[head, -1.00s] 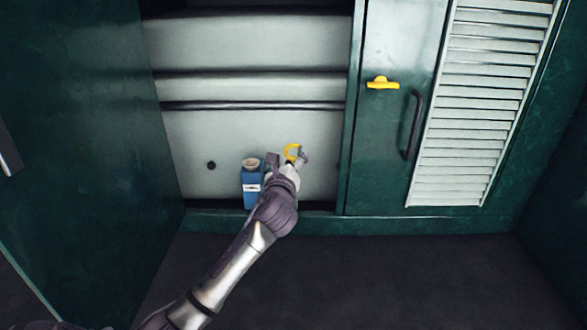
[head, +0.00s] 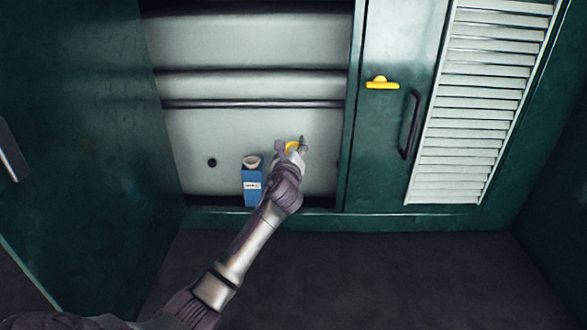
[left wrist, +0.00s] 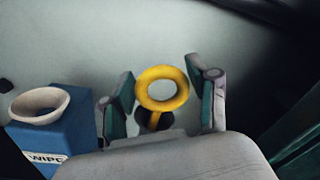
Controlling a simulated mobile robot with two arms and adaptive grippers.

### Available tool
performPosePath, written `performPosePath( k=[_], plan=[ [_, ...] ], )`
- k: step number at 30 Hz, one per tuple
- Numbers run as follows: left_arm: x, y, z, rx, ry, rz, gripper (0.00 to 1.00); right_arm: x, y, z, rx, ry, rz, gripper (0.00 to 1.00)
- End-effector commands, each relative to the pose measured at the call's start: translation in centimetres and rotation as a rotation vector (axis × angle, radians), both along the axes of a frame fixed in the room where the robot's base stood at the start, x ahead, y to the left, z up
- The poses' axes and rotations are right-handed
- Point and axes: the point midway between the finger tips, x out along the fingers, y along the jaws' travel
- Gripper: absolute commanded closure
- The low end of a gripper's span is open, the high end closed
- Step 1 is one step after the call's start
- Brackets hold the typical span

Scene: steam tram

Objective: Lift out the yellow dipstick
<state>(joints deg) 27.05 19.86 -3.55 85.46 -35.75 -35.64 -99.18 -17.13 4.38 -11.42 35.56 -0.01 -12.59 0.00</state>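The yellow dipstick (left wrist: 162,71) shows as a ring handle on a short stem, standing from a dark round fitting in front of the pale panel. In the head view its ring (head: 292,147) is partly hidden by my gripper. My left gripper (left wrist: 165,88) is open, with one finger on each side of the ring in the left wrist view. I see gaps between the ring and both fingers, wider on the right. In the head view the left gripper (head: 291,146) is at the ring. My right gripper is not in view.
A blue wipes box (head: 252,187) with a pale round top stands just left of the gripper; it also shows in the left wrist view (left wrist: 60,135). Right of the recess are a green door (head: 385,150) with a yellow latch (head: 382,83), a dark handle (head: 411,125) and a louvred panel (head: 480,100).

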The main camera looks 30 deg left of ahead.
Motion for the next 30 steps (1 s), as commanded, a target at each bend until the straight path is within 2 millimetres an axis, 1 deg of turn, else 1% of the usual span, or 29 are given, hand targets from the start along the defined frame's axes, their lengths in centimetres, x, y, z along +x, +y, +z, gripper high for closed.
performPosePath(
  k=[1, 8, 9, 20, 23, 26, 30],
  plan=[
    [0.0, 0.0, 0.0, 0.0, 0.0, 0.0, 0.55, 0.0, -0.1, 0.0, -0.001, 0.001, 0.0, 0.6],
    [0.0, 0.0, 0.0, 0.0, 0.0, 0.0, 0.93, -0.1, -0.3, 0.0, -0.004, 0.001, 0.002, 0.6],
    [0.0, 0.0, 0.0, 0.0, 0.0, 0.0, 1.0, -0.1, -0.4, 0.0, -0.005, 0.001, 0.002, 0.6],
    [0.0, 0.0, 0.3, 0.0, -0.001, 0.0, 1.0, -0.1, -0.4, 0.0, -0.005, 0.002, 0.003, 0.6],
    [0.0, 0.0, 1.0, 0.001, -0.004, 0.0, 1.0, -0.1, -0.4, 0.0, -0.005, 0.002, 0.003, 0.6],
    [0.0, 0.0, 2.1, 0.002, -0.004, 0.0, 1.0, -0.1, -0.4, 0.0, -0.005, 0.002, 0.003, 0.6],
    [0.0, 0.1, 4.5, 0.003, -0.006, 0.0, 1.0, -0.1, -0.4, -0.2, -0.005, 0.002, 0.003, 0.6]
  ],
)
